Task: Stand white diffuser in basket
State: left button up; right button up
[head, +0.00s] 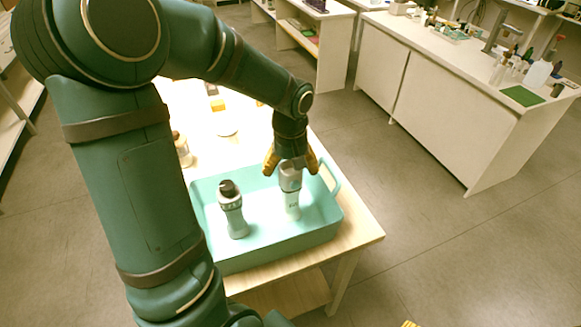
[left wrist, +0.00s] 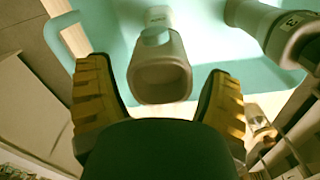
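A white bottle with a grey top, which looks like the white diffuser (head: 292,205), stands upright in the pale teal basket (head: 275,246), toward its right side. My left gripper (head: 291,165) is above it, fingers pointing down on either side of its top. In the left wrist view the grey top (left wrist: 160,75) sits between the two yellow fingers (left wrist: 160,90), with a gap on each side, so the gripper is open. A small yellow piece at the bottom edge of the head view, probably my right gripper (head: 410,324), is mostly cut off.
A second white bottle with a dark cap (head: 233,212) stands in the basket to the left. The basket handle (head: 331,179) is close on the right. Other bottles (head: 182,150) stand behind on the table (head: 362,232). A lab counter is further right.

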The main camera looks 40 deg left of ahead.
pick_arm(q)
jog(key=shift+r, duration=0.1)
jog(key=shift+r, duration=0.25)
notch_tip(320, 180, up, 12)
jog(key=p, duration=0.3)
jog(key=shift+f, duration=0.2)
